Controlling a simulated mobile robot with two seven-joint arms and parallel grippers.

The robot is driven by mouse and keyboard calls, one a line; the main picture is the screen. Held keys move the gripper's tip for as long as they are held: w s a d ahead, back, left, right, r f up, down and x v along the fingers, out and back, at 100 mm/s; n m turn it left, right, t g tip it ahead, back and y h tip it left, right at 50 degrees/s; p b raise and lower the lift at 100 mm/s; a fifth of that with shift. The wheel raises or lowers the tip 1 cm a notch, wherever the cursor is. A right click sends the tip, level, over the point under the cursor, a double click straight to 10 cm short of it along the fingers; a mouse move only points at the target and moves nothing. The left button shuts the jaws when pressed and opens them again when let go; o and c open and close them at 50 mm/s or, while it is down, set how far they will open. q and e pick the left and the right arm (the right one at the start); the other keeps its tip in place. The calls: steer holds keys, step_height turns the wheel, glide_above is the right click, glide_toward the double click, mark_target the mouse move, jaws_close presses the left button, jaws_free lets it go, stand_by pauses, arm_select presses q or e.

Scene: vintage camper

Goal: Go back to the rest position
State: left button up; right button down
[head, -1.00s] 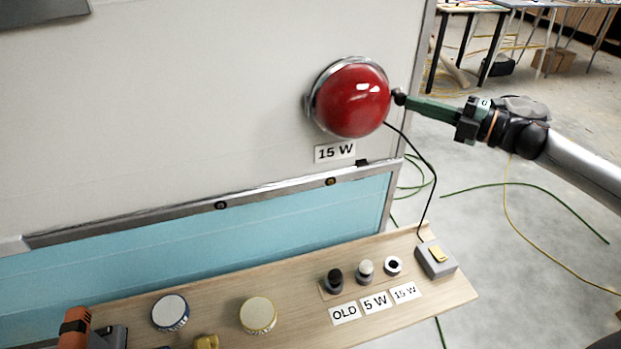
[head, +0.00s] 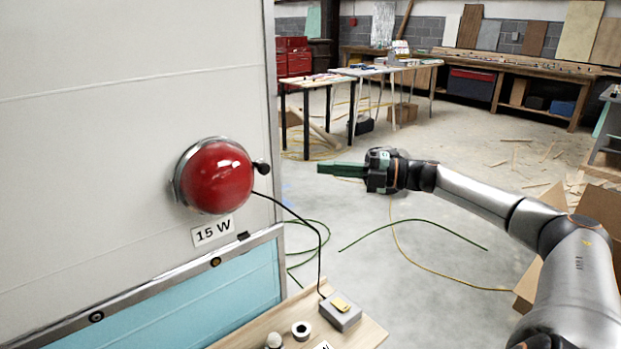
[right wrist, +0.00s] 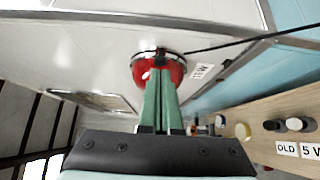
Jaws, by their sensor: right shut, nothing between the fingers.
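My right gripper (head: 322,169) has green fingers, closed together and empty. It is in open air to the right of the camper wall, apart from the red lamp (head: 217,177) and the small black knob (head: 261,168) on the lamp's right side. In the right wrist view the green fingers (right wrist: 160,80) point toward the red lamp (right wrist: 172,70), with the shelf to their right. My left gripper is not in view.
A "15 W" label (head: 212,231) is under the lamp. A black cable runs to a grey switch box (head: 341,314) on the wooden shelf (head: 367,336). Cardboard boxes (head: 599,210) stand by my right arm. Tables (head: 355,73) are at the back; the floor between is mostly clear, with cords.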

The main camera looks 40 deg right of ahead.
steer(key=shift+s+d, duration=0.15)
steer(key=shift+d, duration=0.4)
steer(key=shift+f, duration=0.1)
steer(key=s+a+f+m+h, duration=0.1)
steer(key=a+f+m, duration=0.2)
steer(key=a+f, duration=0.35)
steer(key=a+f+m+t+h+p, duration=0.1)
steer(key=a+f+m+h, duration=0.2)
steer(key=f, duration=0.7)
steer(key=s+a+f+m, duration=0.1)
steer(key=a+f+m, duration=0.3)
steer(key=f, duration=0.4)
steer(key=s+a+f+m+g+h+p, duration=0.1)
steer(key=s+a+f+m+g+h, duration=0.1)
steer(key=s+a+f+m, duration=0.4)
steer(key=s+a+f+m+g+h, duration=0.2)
steer(key=s+a+f+m+g, duration=0.2)
steer(key=s+a+f+m, duration=0.3)
steer(key=s+a+f, duration=0.3)
steer(key=s+a, duration=0.4)
steer(key=shift+s+a+f+h+p, duration=0.15)
steer(key=shift+a+h+p, duration=0.15)
steer(key=shift+p, duration=0.1)
